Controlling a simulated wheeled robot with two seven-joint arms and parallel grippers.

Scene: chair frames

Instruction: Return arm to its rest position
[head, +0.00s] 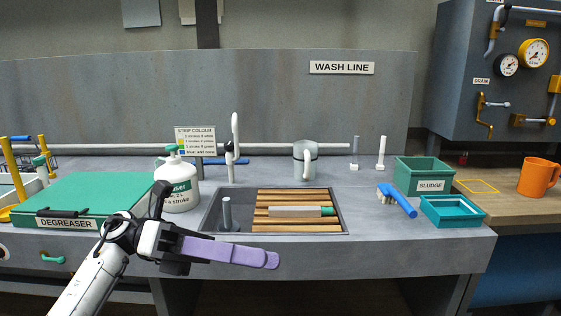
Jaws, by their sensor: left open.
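My left arm comes in from the lower left. My left gripper (268,260) is in front of the sink's front edge, with its long purple finger part pointing right. The gripper is open, and I see nothing held in it. The second finger cannot be told apart from this side. The gripper appears over the front face of the grey wash counter (400,257), and its distance from the counter is hard to judge. My right gripper is not in view.
The sink (212,222) has wooden slats (285,228) with a green-ended block (295,211) on them.

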